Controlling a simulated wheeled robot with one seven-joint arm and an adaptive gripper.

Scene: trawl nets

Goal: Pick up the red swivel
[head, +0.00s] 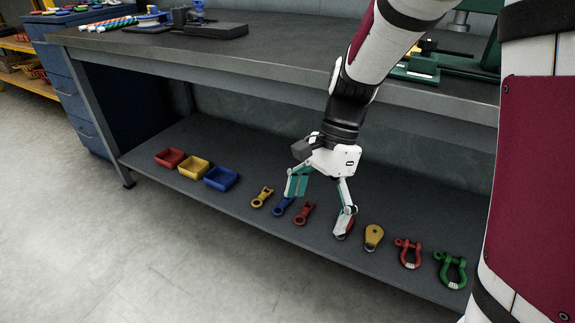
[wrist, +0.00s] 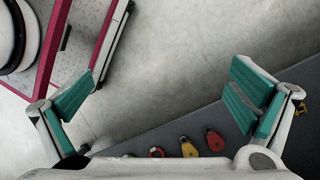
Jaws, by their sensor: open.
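The red swivel (head: 304,214) lies on the grey lower shelf (head: 240,160) in the head view, between a blue swivel (head: 282,206) and a red block (head: 349,225). My gripper (head: 320,205) is open and empty, pointing down above the shelf. In the picture its left finger overlaps the blue swivel and its right finger partly covers the red block. The red swivel shows between the fingers, apart from them. In the wrist view my gripper (wrist: 160,97) is spread wide; small parts show along the bottom, and I cannot tell for sure which is the swivel.
A yellow swivel (head: 262,197) lies to the left, with red (head: 170,158), yellow (head: 194,167) and blue bins (head: 221,178) beyond. A yellow block (head: 373,237), red shackle (head: 407,253) and green shackle (head: 451,269) lie to the right. The bench top (head: 270,50) overhangs the shelf.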

